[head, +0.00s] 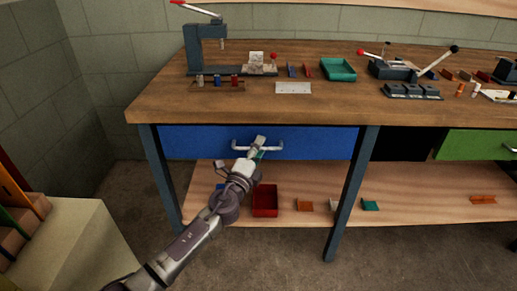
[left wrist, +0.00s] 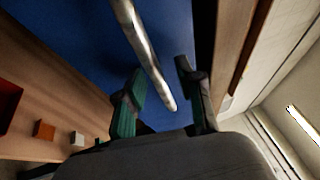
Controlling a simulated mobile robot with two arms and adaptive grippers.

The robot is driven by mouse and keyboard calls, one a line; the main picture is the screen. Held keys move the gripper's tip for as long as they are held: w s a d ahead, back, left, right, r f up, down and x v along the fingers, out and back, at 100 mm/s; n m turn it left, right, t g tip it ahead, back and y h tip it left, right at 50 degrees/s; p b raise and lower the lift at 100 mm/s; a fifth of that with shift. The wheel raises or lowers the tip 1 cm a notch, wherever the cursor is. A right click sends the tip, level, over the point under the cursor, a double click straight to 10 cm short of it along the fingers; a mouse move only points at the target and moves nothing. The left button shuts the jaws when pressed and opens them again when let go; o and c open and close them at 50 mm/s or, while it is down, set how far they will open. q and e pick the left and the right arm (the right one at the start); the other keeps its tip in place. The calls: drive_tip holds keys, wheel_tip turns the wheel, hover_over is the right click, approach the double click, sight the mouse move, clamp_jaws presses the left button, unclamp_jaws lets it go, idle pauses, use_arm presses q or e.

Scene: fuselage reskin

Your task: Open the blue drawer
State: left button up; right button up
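The blue drawer (head: 190,141) is under the left part of the workbench, and its front looks flush with the bench, so it appears closed. Its silver bar handle (head: 274,148) is at the middle of the front. My left gripper (head: 260,148) is at the handle and hides part of it. In the left wrist view the handle (left wrist: 138,38) runs between the two parted green-padded fingers (left wrist: 160,83), with the blue front (left wrist: 72,40) behind it. The fingers look open around the bar; I cannot tell whether either touches it. My right gripper is not in view.
The wooden benchtop (head: 280,110) carries a press (head: 206,45), a teal tray (head: 338,69) and small parts. A lower shelf (head: 330,217) holds a red bin (head: 265,200) and small blocks. A green drawer (head: 475,145) is at right. A pale box (head: 70,240) stands at left.

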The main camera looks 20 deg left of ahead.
use_arm(q)
clamp_jaws()
idle(0.4)
